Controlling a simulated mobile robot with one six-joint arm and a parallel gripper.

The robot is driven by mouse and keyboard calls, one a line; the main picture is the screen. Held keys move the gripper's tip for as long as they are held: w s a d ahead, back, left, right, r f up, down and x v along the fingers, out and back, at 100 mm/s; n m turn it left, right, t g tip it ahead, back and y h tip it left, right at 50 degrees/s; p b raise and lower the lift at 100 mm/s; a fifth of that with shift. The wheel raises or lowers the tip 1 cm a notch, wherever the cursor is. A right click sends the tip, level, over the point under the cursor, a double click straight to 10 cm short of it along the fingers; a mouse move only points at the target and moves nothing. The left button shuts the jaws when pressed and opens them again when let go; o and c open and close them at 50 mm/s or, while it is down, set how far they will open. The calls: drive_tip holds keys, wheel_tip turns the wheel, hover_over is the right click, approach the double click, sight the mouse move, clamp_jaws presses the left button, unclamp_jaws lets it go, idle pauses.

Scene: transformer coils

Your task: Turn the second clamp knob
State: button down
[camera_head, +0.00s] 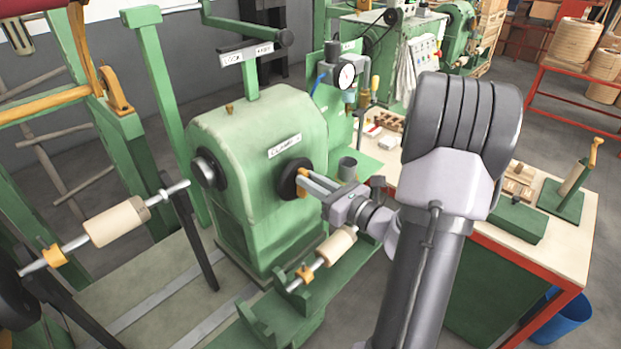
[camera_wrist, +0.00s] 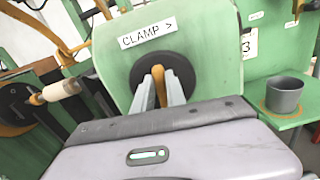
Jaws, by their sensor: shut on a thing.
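A clamp knob, a black disc (camera_head: 292,177) with an orange grip bar (camera_wrist: 159,84) across it, sits on the face of the green machine housing (camera_head: 245,130). A white label reading "CLAMP >" (camera_wrist: 147,33) is above the knob in the wrist view. My gripper (camera_head: 308,181) reaches the knob from the right; its two pale fingers (camera_wrist: 160,92) are shut on the orange bar, one on each side. The bar looks roughly upright in the wrist view. The fingers hide part of the bar and the disc's lower part is hidden behind my gripper.
Another black round part (camera_head: 207,170) is on the housing's left side. A wooden-handled spindle (camera_head: 335,246) lies below my gripper. A grey cup (camera_wrist: 284,95) stands on a green shelf at right. A workbench (camera_head: 545,245) with a red frame is further right.

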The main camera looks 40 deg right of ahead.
drive_tip(key=m+p, duration=0.1)
drive_tip(key=p, duration=0.1)
drive_tip(key=m+p, duration=0.1)
drive_tip(key=m, duration=0.1)
drive_tip(key=shift+d+r+p, duration=0.15)
drive_tip(key=shift+d+p, duration=0.1)
drive_tip(key=shift+p, duration=0.1)
drive_tip(key=shift+f+m+p, duration=0.7)
drive_tip(key=shift+m+p, duration=1.95)
drive_tip(key=shift+m, duration=2)
drive_tip(key=shift+f+m+p, duration=0.7)
drive_tip(key=shift+m+p, duration=2)
drive_tip(key=shift+m, duration=1.9)
drive_tip(key=shift+f+m+p, duration=0.7)
drive_tip(key=shift+m+p, duration=1.95)
drive_tip(key=shift+m, duration=2)
drive_tip(key=c, duration=1.4)
unclamp_jaws()
drive_tip(key=shift+o, duration=0.2)
